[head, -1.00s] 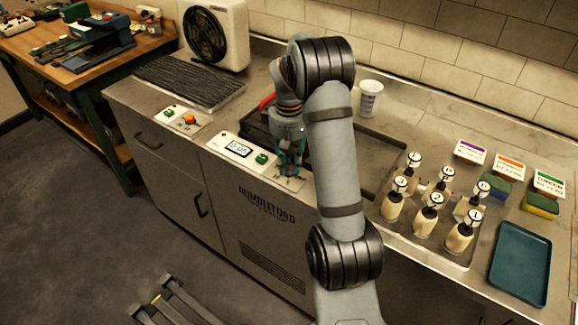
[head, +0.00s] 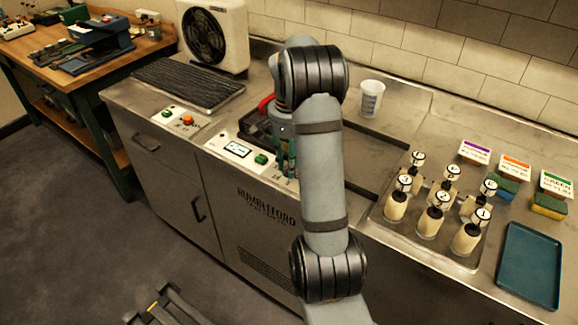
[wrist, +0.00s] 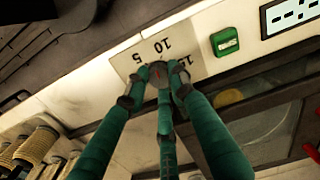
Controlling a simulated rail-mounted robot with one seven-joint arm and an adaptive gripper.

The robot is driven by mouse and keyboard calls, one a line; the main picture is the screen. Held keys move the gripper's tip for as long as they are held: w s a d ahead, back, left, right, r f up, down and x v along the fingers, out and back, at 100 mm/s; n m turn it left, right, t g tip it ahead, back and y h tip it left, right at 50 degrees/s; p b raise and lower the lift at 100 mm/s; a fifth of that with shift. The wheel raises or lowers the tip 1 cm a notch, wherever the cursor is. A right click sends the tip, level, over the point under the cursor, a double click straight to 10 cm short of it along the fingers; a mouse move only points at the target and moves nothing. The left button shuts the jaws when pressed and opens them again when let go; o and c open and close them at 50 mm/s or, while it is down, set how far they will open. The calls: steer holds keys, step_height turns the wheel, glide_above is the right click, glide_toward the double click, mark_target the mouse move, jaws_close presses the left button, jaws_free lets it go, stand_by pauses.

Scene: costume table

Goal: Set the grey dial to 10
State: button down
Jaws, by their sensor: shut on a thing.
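The grey dial (wrist: 158,74) shows in the wrist view on a pale plate (wrist: 131,63) printed with 5, 10 and a partly covered 15. A small reddish mark shows on its face; I cannot tell exactly which number it points to. My gripper (wrist: 159,82) has teal fingers closed around the dial, covering its sides. In the head view my gripper (head: 287,158) is at the front panel beside the green button, partly behind my arm, and the dial is hidden there.
A display (head: 237,150) and a green button (head: 261,159) sit left of my gripper. An orange knob (head: 187,120) is farther left. Several numbered bottles (head: 432,219) stand in a tray at right, near a blue tray (head: 528,265). A white cup (head: 369,99) stands behind my arm.

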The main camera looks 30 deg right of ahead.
steer(key=m+b, duration=0.1)
steer(key=m, duration=0.3)
steer(key=shift+m, duration=0.3)
stand_by(0.3)
steer(key=c, duration=1.5)
jaws_free()
steer(key=shift+o, duration=0.2)
steer(key=shift+r, duration=0.1)
step_height(320, 180, up, 12)
